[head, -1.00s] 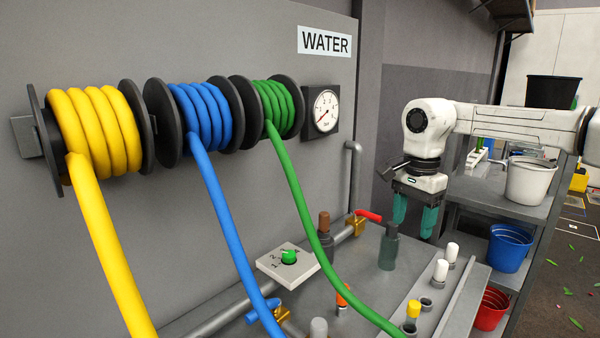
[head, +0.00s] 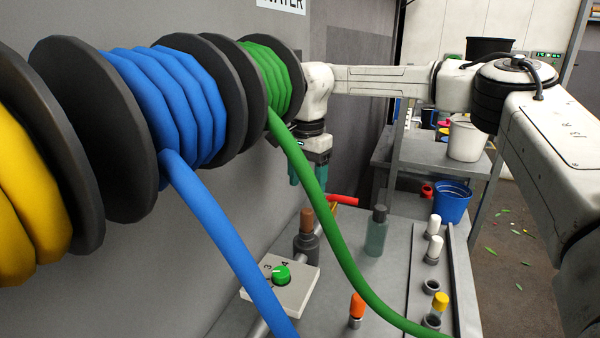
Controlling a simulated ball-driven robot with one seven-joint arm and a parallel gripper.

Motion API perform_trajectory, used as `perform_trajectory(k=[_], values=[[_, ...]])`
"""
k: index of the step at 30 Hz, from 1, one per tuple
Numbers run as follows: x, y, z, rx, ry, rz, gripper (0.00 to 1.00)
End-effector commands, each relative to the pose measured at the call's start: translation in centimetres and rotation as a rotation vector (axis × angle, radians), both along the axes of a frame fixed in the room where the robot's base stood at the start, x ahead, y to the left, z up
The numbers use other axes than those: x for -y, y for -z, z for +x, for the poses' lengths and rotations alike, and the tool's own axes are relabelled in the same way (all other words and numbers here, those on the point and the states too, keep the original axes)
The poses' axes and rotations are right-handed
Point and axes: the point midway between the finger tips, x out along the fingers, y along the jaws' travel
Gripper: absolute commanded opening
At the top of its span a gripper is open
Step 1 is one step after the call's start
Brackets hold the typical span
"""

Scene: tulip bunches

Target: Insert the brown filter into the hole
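The brown filter (head: 307,222) appears as a brown-topped piece standing upright in a dark bottle-like housing on the grey bench, behind the white dial plate. My gripper (head: 307,178) has teal fingers pointing down. It is above and behind the brown filter, near the wall, apart from it. The fingers look spread with nothing held; the green hose crosses in front and hides part of them. A narrow rack (head: 411,312) at the right holds two white pieces, a yellow one and an empty round hole (head: 431,287).
Yellow, blue and green (head: 345,265) hoses hang from wall reels across the foreground. A grey-capped glass housing (head: 376,232), a red valve lever (head: 341,199) and an orange-topped piece (head: 357,305) stand on the bench. Shelves with buckets (head: 452,202) are behind at right.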

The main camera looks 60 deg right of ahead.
Motion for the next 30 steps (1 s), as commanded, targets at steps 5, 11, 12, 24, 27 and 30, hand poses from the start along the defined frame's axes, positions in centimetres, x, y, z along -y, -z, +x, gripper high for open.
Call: perform_trajectory(k=[5, 11, 12, 24, 27, 30], values=[[-0.1, 2.8, 0.0, -0.003, -0.001, 0.002, 0.63], [-0.1, 6.3, 0.0, -0.003, -0.001, 0.003, 0.63], [-0.1, 6.9, -0.1, -0.003, -0.001, 0.003, 0.63], [-0.1, 9.8, 0.0, -0.002, 0.0, 0.001, 0.63], [-0.1, 9.8, 0.0, -0.001, 0.0, 0.001, 0.63], [-0.1, 9.8, 0.0, -0.001, 0.0, 0.001, 0.63]])
